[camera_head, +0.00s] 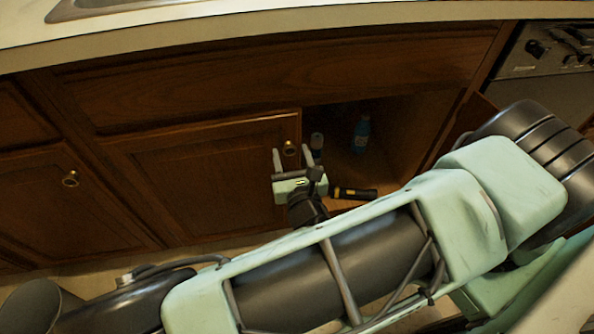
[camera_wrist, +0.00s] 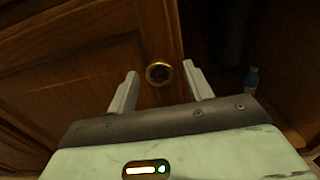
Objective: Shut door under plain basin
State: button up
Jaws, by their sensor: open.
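Under the sink basin (camera_head: 82,5) is a wooden cabinet. Its left door (camera_head: 205,180) looks shut or nearly shut, with a round brass knob (camera_head: 290,148) near its upper right corner. The right half of the cabinet is an open space (camera_head: 385,150); a strip of door at its right side (camera_head: 472,118) seems to stand open, mostly hidden by my arm. My gripper (camera_head: 293,156) is open in front of the left door's knob. In the wrist view the knob (camera_wrist: 158,73) lies between the two finger tips, slightly beyond them; contact cannot be told.
Inside the open cabinet are a blue bottle (camera_head: 362,134), a small can or bottle (camera_head: 317,142) and a black and yellow flashlight (camera_head: 354,193). Another knobbed door (camera_head: 70,179) is at the left. An appliance with dials (camera_head: 548,62) stands at the right. The countertop edge (camera_head: 250,28) runs above.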

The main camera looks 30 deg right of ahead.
jog(key=p+v, duration=0.1)
jog(key=v, duration=1.6)
